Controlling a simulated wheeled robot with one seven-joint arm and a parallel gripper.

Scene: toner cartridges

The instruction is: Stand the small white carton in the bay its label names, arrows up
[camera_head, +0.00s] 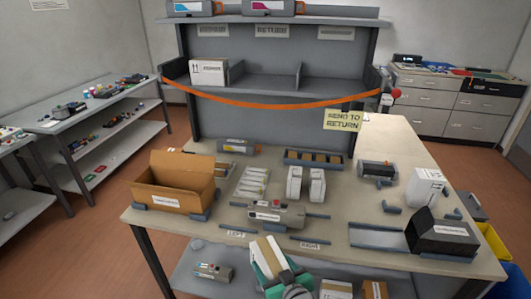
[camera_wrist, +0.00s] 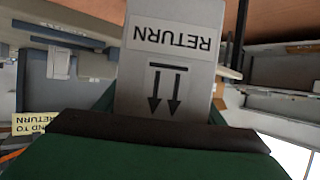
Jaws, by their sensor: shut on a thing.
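The small white carton (camera_wrist: 172,60) is held in my gripper (camera_head: 272,277), which has green fingers. It shows a RETURN label and two arrows; in the wrist view the lettering is upside down and the arrows point down toward the gripper. In the head view the carton (camera_head: 268,252) is tilted at the table's front edge. The shelf has three bays; the label above the middle bay (camera_head: 272,75) appears to read RETURN, and that bay looks empty. Another white carton (camera_head: 209,72) stands in the left bay, arrows up.
An orange strap (camera_head: 270,104) sags across the shelf front. A yellow note (camera_head: 343,120) reading SEND TO RETURN hangs at its right.

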